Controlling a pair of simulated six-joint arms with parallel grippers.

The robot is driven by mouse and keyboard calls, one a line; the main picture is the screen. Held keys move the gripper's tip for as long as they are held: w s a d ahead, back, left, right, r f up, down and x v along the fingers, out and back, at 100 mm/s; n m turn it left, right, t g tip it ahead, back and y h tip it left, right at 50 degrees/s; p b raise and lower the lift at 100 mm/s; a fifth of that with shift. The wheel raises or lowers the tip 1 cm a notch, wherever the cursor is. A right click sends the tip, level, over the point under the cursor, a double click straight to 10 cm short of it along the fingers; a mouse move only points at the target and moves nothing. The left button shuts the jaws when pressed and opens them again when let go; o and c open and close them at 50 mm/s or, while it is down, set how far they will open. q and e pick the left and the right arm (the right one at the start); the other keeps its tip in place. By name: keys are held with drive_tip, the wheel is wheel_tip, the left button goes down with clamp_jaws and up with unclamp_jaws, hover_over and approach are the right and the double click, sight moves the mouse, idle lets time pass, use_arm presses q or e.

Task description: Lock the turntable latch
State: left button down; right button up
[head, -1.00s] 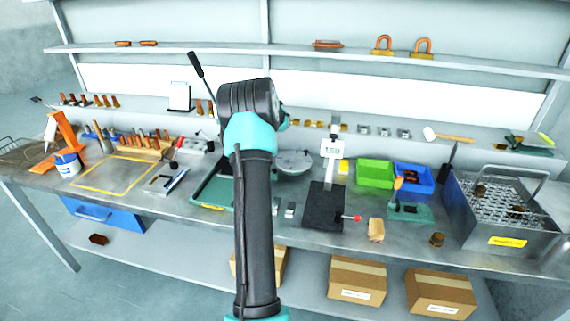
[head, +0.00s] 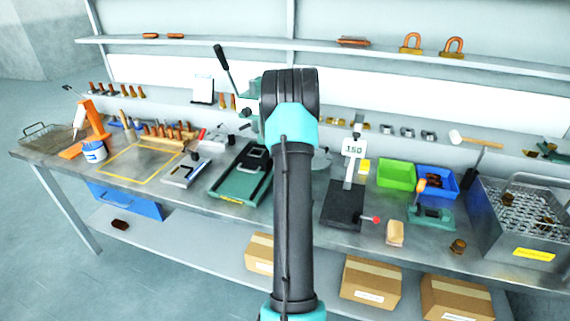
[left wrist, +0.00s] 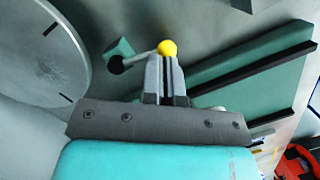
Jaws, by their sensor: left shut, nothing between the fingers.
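In the left wrist view the turntable (left wrist: 40,50) is a pale grey disc with black marks, at the left. Beside it a small green block (left wrist: 119,48) with a black pivot carries a thin lever ending in a yellow ball knob (left wrist: 167,48). My left gripper (left wrist: 163,68) is shut and empty, its fingertips right at the knob; I cannot tell whether they touch it. In the head view a sliver of the turntable (head: 321,160) shows beside my arm, which hides the latch and fingertips. My right gripper is not in view.
Green rails with black strips (left wrist: 255,65) run right of the knob. On the bench, a green fixture (head: 236,186) lies left of my arm. A dark scale (head: 343,205) with a 150 sign (head: 354,148), green bin (head: 396,174) and blue bin (head: 445,187) stand right.

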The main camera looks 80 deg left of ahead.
use_arm(q)
drive_tip(key=shift+w+a, duration=0.25)
drive_tip(key=shift+a, duration=0.4)
drive_tip(key=v, duration=1.7)
drive_tip(key=shift+r, duration=0.25)
